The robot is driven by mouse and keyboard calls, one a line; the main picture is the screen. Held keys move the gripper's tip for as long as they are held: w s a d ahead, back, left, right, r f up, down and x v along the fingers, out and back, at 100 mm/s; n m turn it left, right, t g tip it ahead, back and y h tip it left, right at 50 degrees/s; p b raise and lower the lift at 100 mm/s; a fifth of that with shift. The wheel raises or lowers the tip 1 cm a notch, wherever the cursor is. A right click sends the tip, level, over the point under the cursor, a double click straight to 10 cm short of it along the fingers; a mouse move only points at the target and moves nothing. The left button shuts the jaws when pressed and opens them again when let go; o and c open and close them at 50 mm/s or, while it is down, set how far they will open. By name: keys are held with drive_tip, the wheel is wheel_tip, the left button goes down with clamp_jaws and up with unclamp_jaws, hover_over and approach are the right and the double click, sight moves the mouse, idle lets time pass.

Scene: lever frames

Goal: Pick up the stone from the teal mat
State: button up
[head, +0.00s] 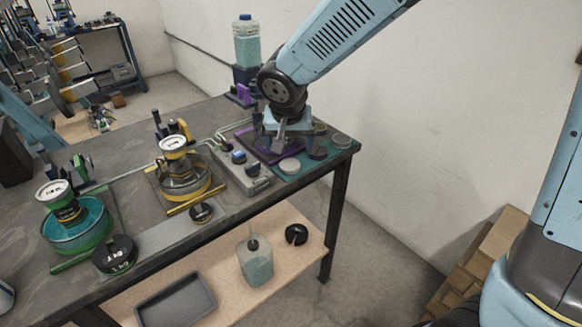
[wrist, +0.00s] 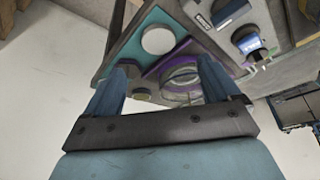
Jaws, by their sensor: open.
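The teal mat (head: 309,166) lies at the right end of the table. In the wrist view the teal mat (wrist: 132,51) carries a pale round piece (wrist: 158,40) beyond my fingertips. My gripper (head: 279,146) is open and empty above the purple mat (head: 259,148), beside the teal one. Its fingers also show in the wrist view (wrist: 162,64).
A grey box with knobs (head: 240,168) stands left of the purple mat. A yellow-based pot (head: 183,182) and a green-teal pot (head: 77,232) stand further left. A tall bottle (head: 247,45) stands behind. A wooden shelf with a tray (head: 176,302) is below.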

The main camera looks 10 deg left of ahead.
sight(290, 165)
drive_tip(key=shift+x, duration=4.7)
drive_tip(key=shift+d, duration=0.1)
drive_tip(key=shift+c, duration=0.4)
drive_tip(key=c, duration=1.1)
drive_tip(key=shift+r, duration=0.45)
wheel_tip(290, 165, up, 3)
drive_tip(key=shift+s+d+f, duration=0.1)
drive_tip(key=shift+f, duration=0.1)
drive_tip(key=s+d+r, duration=0.7)
drive_tip(key=s+r, duration=0.2)
drive_tip(key=s, duration=0.3)
drive_tip(key=shift+r, duration=0.2)
